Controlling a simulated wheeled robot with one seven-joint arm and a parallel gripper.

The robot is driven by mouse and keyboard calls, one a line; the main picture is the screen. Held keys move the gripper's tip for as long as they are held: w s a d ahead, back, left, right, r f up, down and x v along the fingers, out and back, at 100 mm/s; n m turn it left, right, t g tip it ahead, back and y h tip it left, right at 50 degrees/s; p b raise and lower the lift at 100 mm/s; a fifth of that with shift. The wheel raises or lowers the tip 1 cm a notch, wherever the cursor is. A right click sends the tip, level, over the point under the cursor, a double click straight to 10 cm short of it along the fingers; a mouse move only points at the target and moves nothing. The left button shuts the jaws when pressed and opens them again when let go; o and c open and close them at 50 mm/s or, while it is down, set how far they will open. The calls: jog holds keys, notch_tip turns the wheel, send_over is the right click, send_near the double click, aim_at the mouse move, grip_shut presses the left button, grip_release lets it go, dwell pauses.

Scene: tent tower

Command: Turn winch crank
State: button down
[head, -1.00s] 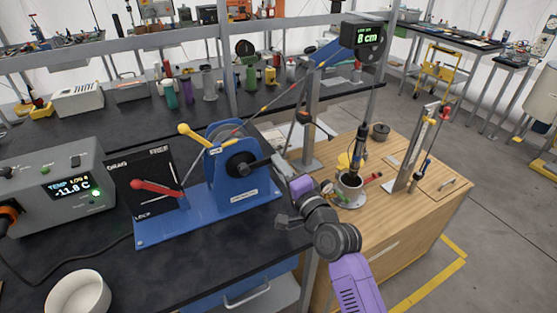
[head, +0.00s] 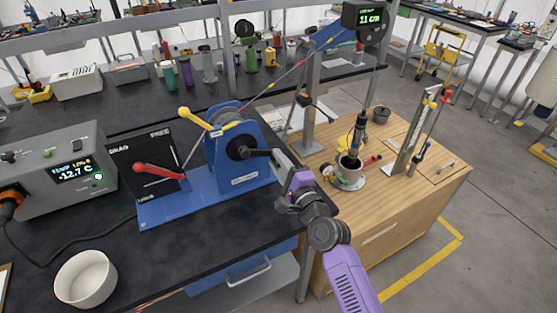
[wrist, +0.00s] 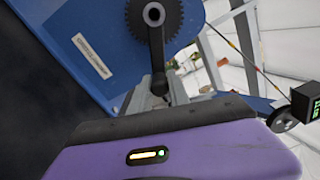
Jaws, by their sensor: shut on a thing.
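The blue winch (head: 232,172) stands on a blue base plate on the dark bench, and it also shows in the wrist view (wrist: 95,40). Its black crank (head: 258,152) points right from the hub; in the wrist view the crank arm (wrist: 157,55) runs down from the toothed hub to my fingers. My gripper (head: 281,163) is shut on the crank's outer end, and the grip itself is mostly hidden by my fingers and the purple wrist body. A line runs from the drum up to a readout (head: 369,18) showing 11 cm.
A red lever (head: 150,169) and a yellow lever (head: 193,118) stand left of the crank. A dark probe (head: 357,135) hangs over a cup (head: 350,172) on the wooden cabinet. A white bowl (head: 85,278) sits at the bench's front left. The bench front is mostly clear.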

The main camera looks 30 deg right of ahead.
jog(key=shift+f, duration=0.1)
jog(key=c, duration=1.2)
grip_release()
jog(key=shift+c, duration=0.2)
jog(key=s, duration=0.7)
jog(key=shift+s, duration=0.4)
